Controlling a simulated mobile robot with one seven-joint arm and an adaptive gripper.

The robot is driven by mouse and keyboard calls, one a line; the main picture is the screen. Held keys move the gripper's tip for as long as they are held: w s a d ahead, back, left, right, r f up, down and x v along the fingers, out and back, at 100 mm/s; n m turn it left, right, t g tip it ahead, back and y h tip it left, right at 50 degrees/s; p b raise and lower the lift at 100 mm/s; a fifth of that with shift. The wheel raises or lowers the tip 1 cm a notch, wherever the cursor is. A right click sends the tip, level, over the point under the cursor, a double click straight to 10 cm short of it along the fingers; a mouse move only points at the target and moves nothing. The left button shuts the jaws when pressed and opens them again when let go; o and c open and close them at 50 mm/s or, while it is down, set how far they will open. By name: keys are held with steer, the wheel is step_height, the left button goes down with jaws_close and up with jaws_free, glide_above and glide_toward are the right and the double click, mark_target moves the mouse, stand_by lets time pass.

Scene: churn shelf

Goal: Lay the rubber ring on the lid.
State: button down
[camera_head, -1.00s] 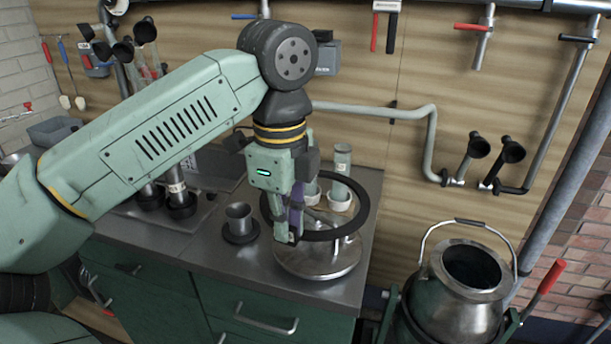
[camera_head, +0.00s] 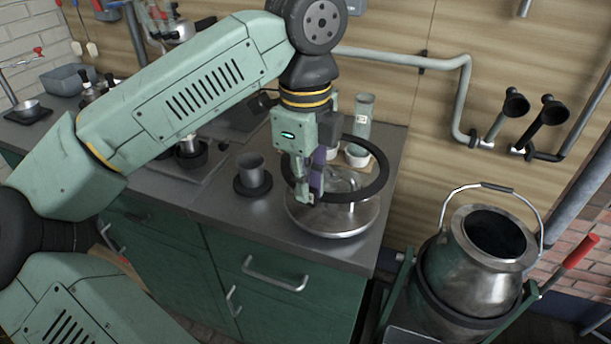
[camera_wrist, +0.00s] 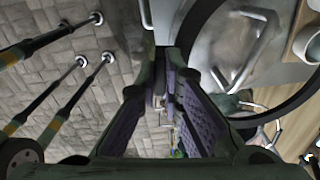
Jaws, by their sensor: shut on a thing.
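The rubber ring (camera_head: 384,172) is a large black hoop. My gripper (camera_head: 313,196) is shut on its left side in the head view. The lid (camera_head: 345,226) is a round metal disc with a raised handle, lying on the counter below the ring. The ring is about level and appears to hover over the lid, apart from its rim. In the wrist view the ring (camera_wrist: 300,96) curves along the right, with the lid's metal handle (camera_wrist: 240,70) inside its outline. The purple finger pads hide the exact grip.
A metal cup on a dark base (camera_head: 251,172) stands left of the lid. A clear cylinder (camera_head: 363,118) and white cups stand behind it. A large metal churn can (camera_head: 470,270) with a bail handle stands right of the counter. Pipes run along the wall.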

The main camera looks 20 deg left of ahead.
steer(key=shift+f+b, duration=1.25)
steer(key=shift+f, duration=1.3)
steer(key=shift+f+b, duration=1.15)
steer(key=shift+f, duration=0.05)
steer(key=shift+f+b, duration=0.2)
steer(key=shift+b, duration=0.45)
steer(key=c, duration=1.7)
jaws_free()
steer(key=shift+o, duration=0.2)
steer(key=shift+r, duration=0.1)
